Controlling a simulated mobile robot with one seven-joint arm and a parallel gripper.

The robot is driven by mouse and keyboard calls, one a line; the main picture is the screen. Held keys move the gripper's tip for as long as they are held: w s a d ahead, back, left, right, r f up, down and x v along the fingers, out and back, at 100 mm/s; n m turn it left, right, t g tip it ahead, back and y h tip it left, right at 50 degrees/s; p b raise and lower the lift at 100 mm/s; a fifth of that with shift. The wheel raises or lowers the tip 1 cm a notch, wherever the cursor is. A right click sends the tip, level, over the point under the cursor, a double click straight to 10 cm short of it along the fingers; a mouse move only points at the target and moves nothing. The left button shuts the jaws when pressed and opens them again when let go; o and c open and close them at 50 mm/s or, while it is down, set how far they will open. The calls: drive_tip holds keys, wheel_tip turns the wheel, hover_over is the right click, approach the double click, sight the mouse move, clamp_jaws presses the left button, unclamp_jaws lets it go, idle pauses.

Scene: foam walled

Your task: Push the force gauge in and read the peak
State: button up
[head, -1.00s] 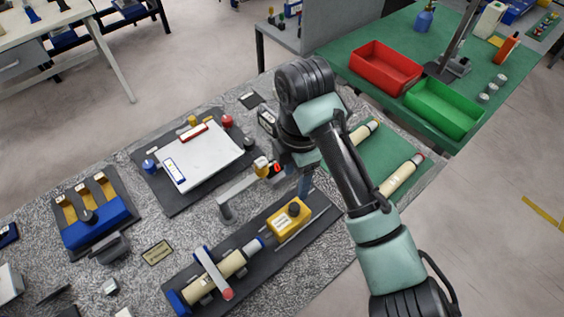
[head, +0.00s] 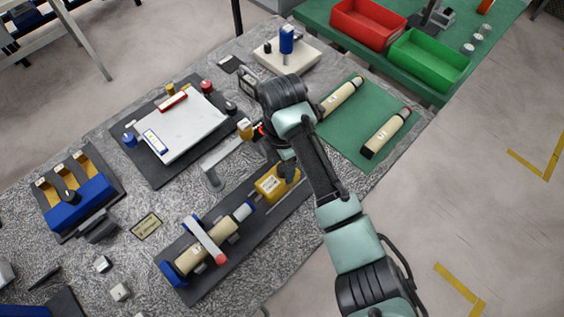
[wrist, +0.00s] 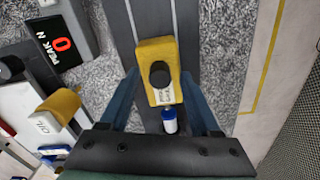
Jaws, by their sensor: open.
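The force gauge appears to be the yellow block (head: 272,187) with a black knob, on a dark rail plate (head: 190,290). In the wrist view the yellow block (wrist: 156,50) lies between the two blue fingers of my open gripper (wrist: 159,78), with room on both sides. In the head view my gripper (head: 286,168) is over the block and partly hides it. A cream cylinder (head: 190,258) lies clamped in line with the block; its blue-and-white end (wrist: 169,122) faces the block. A display (wrist: 62,44) reads "PEAK N 0".
A white board (head: 185,125) on a dark plate and a grey bracket arm (head: 212,170) stand left of my gripper. A red-tipped clamp bar (head: 205,238) crosses the cylinder. Two more cylinders lie on a green mat (head: 362,110). Red (head: 366,24) and green (head: 428,58) bins stand behind.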

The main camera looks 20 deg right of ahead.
sight(267, 187)
drive_tip(key=shift+f, duration=0.15)
clamp_jaws()
drive_tip(key=shift+s+a+p, duration=0.2)
drive_tip(key=shift+a+p, duration=0.1)
drive_tip(key=shift+a, duration=0.4)
drive_tip(key=shift+s+a+p, duration=0.25)
drive_tip(key=shift+a+p, duration=0.1)
drive_tip(key=shift+a, duration=0.3)
drive_tip(key=shift+s+a+p, duration=0.2)
drive_tip(key=shift+a+p, duration=0.1)
drive_tip(key=shift+a, duration=0.4)
drive_tip(key=shift+s+a, duration=0.2)
drive_tip(key=shift+a, duration=0.15)
unclamp_jaws()
drive_tip(key=shift+d, duration=0.1)
wheel_tip(267, 187, up, 13)
drive_tip(key=p, duration=0.2)
drive_tip(key=shift+p, duration=0.4)
